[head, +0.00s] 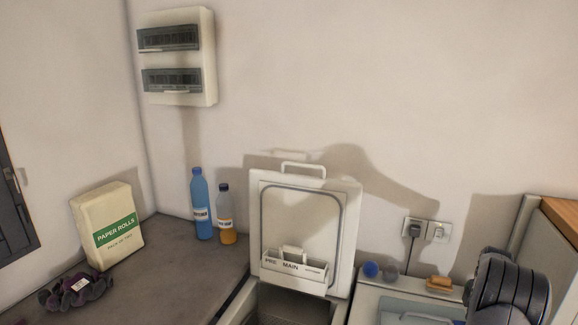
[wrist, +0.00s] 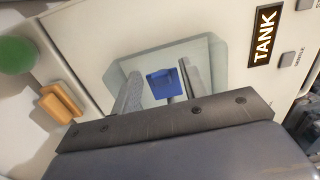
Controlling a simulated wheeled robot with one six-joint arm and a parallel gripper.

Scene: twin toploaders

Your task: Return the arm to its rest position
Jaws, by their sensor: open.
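My gripper (wrist: 161,68) shows in the wrist view, its two grey fingers apart with nothing held between them. It hangs over the pale top of a machine with a greyish window panel (wrist: 215,52). A blue square thing (wrist: 160,86) shows between the fingers; I cannot tell whether it lies on the panel or beneath it. In the head view my dark arm is at the lower right, over the right-hand machine (head: 365,292). The gripper itself cannot be made out there.
The left toploader's lid (head: 345,215) stands open. An orange block (head: 438,284), a blue ball (head: 371,270) and a grey ball (head: 390,272) lie behind the right machine's window. Bottles (head: 202,210), a paper rolls pack (head: 107,225) and dark cloth (head: 75,292) are on the left counter.

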